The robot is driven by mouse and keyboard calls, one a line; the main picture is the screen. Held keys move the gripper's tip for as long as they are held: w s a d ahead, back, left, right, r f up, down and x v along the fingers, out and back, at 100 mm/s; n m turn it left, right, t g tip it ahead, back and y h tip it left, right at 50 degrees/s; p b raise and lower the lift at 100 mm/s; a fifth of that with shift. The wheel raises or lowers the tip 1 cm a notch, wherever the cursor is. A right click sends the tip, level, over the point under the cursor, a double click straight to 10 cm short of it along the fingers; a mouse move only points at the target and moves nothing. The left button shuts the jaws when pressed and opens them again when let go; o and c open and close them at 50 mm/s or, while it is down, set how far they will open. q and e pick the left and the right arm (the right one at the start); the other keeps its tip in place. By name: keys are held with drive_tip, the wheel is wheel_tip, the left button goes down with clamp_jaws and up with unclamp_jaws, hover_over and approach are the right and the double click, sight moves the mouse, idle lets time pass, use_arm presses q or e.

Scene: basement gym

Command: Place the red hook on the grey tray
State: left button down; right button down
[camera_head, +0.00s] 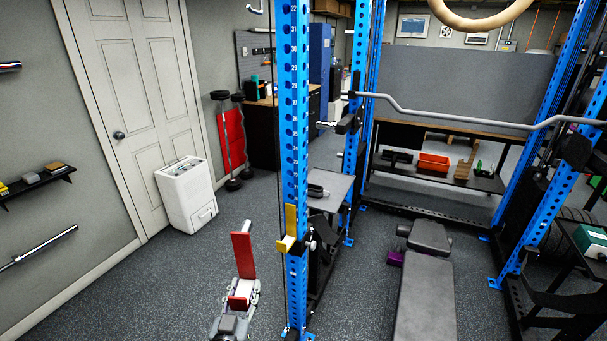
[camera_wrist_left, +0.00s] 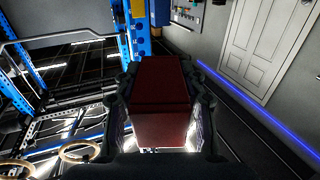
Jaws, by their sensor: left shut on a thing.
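The red hook (camera_head: 243,256) is held in my left gripper (camera_head: 242,296), standing up from the jaws with a pale rod end at its top. In the left wrist view the red hook (camera_wrist_left: 160,100) fills the space between the two fingers. My left gripper is shut on it, in the air left of the near blue rack post. A grey tray-like surface (camera_head: 335,186) shows behind that post, partly hidden by it, with a small dark object on it. The hook is apart from this surface. My right gripper is not in view.
The blue rack post (camera_head: 295,130) stands between the hook and the grey surface. A yellow hook (camera_head: 290,230) is fixed on it. A black bench (camera_head: 427,290) lies to the right. A white dehumidifier-like box (camera_head: 186,193) stands by the door. The floor at left is clear.

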use_arm(q)
drive_tip(key=shift+r, duration=0.15)
drive_tip(key=s+d+r+m+g+h, duration=0.4)
drive_tip(key=d+r+m+g+h, duration=0.2)
drive_tip(key=d+m+g+h, duration=0.1)
drive_tip(key=s+d+r+m+g+h, duration=0.4)
drive_tip(key=d+r+m+g+h, duration=0.1)
drive_tip(key=m+g+h, duration=0.4)
drive_tip(key=shift+s+d+r+m+g+h, duration=0.15)
drive_tip(key=shift+d+r+m+g+h, duration=0.35)
drive_tip(key=shift+d+h, duration=0.45)
drive_tip(key=shift+f, duration=0.15)
